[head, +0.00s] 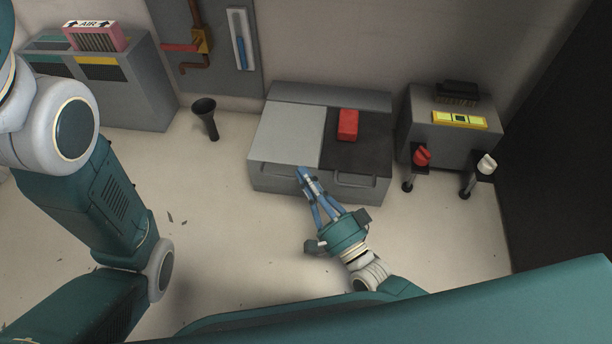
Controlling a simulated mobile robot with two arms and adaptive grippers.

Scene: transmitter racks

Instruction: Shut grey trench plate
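A low grey box (262,182) stands on the floor against the back wall. A light grey plate (288,130) covers the left part of its top, and the right part is a dark surface (352,158). A red block (348,124) sits at the back of the dark part. Each half has a bar handle at the front. My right gripper (304,174) is at the box's front edge, by the right end of the left handle. Its blue fingers converge, but I cannot tell whether they close on the handle. My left gripper is out of view.
A grey cabinet (455,138) with red and white knobs stands close on the right. A black funnel-shaped stand (206,115) is left of the box. A grey bin unit (130,92) with a pink AIR box (95,38) is farther left.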

